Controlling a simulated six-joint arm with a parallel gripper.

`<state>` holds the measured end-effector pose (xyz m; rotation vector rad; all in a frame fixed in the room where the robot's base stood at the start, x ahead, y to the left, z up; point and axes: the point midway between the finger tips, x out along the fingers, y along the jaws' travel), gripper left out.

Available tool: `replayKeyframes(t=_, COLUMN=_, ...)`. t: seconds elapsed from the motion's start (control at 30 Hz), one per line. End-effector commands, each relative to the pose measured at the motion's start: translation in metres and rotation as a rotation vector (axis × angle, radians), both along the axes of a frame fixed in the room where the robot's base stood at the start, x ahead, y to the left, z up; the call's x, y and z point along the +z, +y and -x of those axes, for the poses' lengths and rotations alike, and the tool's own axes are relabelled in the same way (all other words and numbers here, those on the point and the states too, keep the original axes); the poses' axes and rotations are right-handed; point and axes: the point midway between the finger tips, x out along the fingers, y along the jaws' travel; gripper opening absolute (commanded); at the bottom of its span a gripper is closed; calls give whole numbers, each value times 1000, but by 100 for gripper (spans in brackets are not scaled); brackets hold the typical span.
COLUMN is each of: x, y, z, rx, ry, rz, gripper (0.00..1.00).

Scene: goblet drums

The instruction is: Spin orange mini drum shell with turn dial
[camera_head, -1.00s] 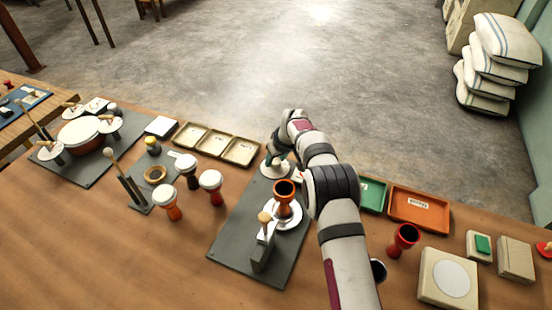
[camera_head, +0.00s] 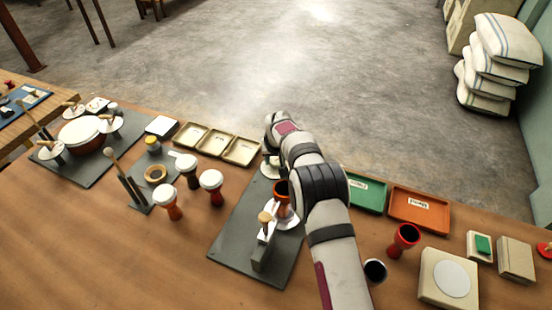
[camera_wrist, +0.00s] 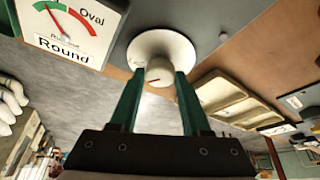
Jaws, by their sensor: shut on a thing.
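The orange mini drum shell (camera_head: 282,206) stands upright on a white round plate (camera_head: 290,222) on the grey board, partly covered by my arm. In the head view the dial (camera_head: 265,171) sits at the board's far end. My gripper (camera_wrist: 159,77) is shut on the knob, one green finger on each side. A gauge (camera_wrist: 68,28) marked "Oval" and "Round" stands beside the dial; its needle points near the green-red border.
A grey block (camera_head: 262,256) with a wooden-knobbed part stands in front of the shell. Beige trays (camera_head: 213,143) lie left of the dial. Several small drums (camera_head: 211,184) stand left of the board. A green tray (camera_head: 367,194), orange tray (camera_head: 418,209) and red shell (camera_head: 403,240) are to the right.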

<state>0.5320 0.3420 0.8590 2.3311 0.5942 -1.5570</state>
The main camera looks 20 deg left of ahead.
Motion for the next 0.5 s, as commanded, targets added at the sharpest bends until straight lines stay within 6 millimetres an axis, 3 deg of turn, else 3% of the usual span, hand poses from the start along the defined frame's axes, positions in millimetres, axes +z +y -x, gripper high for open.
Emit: replayKeyframes(t=0.5, x=0, y=1, z=0, rx=-255, ry=0, rz=-1, gripper=0)
